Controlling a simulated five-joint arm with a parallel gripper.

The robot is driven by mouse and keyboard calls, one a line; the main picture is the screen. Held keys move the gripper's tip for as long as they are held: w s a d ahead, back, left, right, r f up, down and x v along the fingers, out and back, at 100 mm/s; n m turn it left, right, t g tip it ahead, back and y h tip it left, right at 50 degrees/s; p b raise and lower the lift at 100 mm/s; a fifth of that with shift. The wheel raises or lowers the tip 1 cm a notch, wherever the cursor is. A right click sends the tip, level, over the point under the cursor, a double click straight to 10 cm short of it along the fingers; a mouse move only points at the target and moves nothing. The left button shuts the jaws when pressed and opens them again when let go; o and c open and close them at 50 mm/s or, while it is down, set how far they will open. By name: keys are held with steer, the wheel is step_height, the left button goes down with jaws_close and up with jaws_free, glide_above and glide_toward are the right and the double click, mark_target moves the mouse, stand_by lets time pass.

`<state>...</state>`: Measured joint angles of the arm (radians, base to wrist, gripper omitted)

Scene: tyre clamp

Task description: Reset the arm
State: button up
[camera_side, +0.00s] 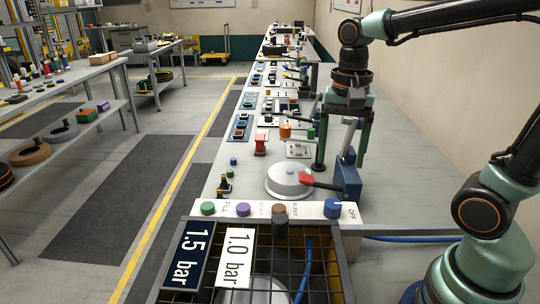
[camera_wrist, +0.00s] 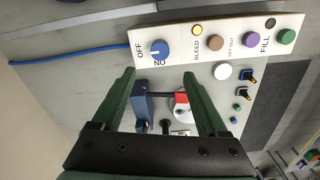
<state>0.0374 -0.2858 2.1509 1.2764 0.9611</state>
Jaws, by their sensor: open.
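My gripper (camera_side: 338,165) hangs over the bench at the right in the side view, its green fingers spread and pointing down. In the wrist view the same gripper (camera_wrist: 173,75) is open, with nothing held between its fingers. A blue clamp block (camera_side: 347,180) with a red-ended lever (camera_side: 306,179) stands on the bench below it, beside a round silver disc (camera_side: 287,181). In the wrist view the blue block (camera_wrist: 143,106) and the red lever end (camera_wrist: 181,98) show between the fingers; the disc is partly hidden.
A white control panel (camera_side: 306,211) with coloured buttons and a blue OFF/ON knob (camera_side: 332,208) stands nearer the camera. A dark wire cage (camera_side: 325,268) bears cards reading 1.5 bar (camera_side: 188,254) and 1.0 bar (camera_side: 235,258). Small parts fill the bench behind.

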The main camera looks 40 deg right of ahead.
steer(key=shift+r, duration=0.2)
steer(key=n+t, duration=0.2)
steer(key=n, duration=0.1)
steer(key=n+t, duration=0.1)
steer(key=n, duration=0.3)
steer(key=a+n+t, duration=0.1)
steer(key=n+t, duration=0.1)
steer(key=n, duration=0.2)
steer(key=shift+r+t, duration=0.3)
steer(key=shift+r, duration=0.05)
